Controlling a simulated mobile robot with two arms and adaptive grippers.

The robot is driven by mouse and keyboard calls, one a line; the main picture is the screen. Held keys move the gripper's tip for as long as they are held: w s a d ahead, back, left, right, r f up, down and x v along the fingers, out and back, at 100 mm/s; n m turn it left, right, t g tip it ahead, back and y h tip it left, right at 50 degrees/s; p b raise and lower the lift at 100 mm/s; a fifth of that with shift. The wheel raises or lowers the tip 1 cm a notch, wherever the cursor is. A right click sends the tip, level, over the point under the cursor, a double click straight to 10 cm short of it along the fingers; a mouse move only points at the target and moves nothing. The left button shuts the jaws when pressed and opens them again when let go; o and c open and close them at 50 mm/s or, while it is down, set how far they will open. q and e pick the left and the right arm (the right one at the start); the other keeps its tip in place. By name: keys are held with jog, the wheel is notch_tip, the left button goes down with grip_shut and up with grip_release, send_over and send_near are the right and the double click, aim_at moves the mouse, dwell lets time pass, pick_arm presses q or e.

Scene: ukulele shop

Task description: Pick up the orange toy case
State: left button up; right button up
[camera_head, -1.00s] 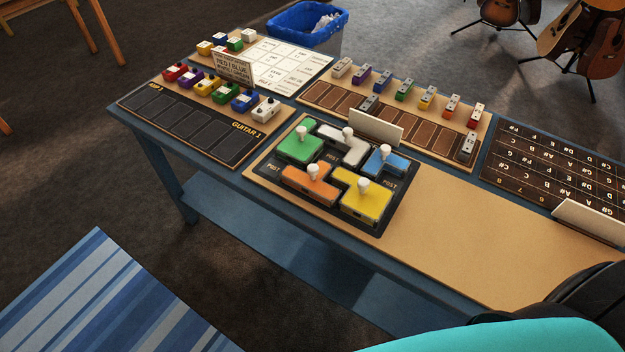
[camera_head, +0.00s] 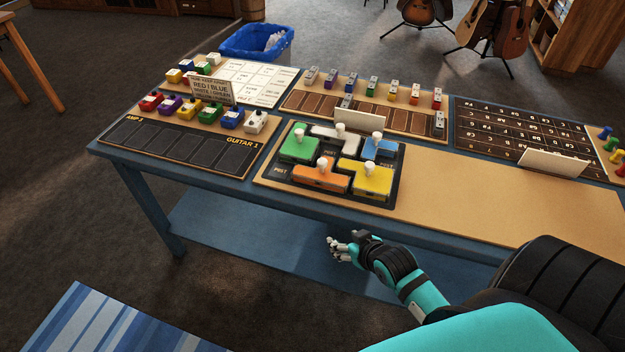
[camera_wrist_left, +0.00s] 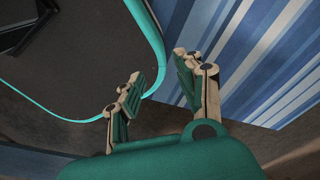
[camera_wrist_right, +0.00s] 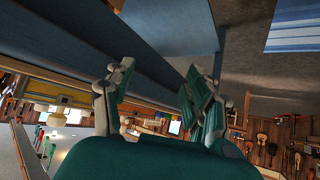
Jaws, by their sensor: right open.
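The orange toy case (camera_head: 319,180) lies in the dark tray (camera_head: 283,180) on the blue table, with a white knob on top. The green case (camera_head: 298,151) is behind it to the left, the yellow case (camera_head: 371,179) to its right, and white and blue cases are behind. My right gripper (camera_head: 340,249) is open and empty, in front of the table and below its top, apart from the case. Its fingers show parted in the right wrist view (camera_wrist_right: 156,90). My left gripper (camera_wrist_left: 160,82) is open and empty over the floor, outside the head view.
The table (camera_head: 200,178) has a bare tan area (camera_head: 480,205) at the right. Coloured pedals and a black board (camera_head: 180,146) stand at the left. A blue bin (camera_head: 256,42) is behind. The table's front edge and lower shelf are near my right gripper.

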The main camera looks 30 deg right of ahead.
notch_tip(320, 180, up, 9)
jog(key=w+d+t, duration=0.2)
jog(key=t, duration=0.2)
send_near(324, 163)
jog(key=shift+h, duration=0.3)
jog(key=x, duration=0.2)
jog(key=p+x, duration=0.1)
jog(key=a+x, duration=0.1)
jog(key=x, duration=0.1)
jog(key=shift+w+d+f, duration=0.1)
jog(key=shift+w+f, duration=0.1)
jog(key=shift+w, duration=0.1)
jog(key=shift+w+d+f+p, duration=0.1)
jog(key=shift+w+p, duration=0.35)
jog(key=shift+w, duration=0.05)
jog(key=x, duration=0.4)
jog(key=shift+w+d+f, duration=0.1)
jog(key=shift+w+d, duration=0.05)
jog(key=shift+d, duration=0.05)
pick_arm(q)
jog(key=shift+a+r, duration=0.45)
jog(key=shift+r, duration=0.2)
jog(key=shift+a+r, duration=0.4)
jog(key=shift+r, duration=0.2)
pick_arm(e)
grip_shut()
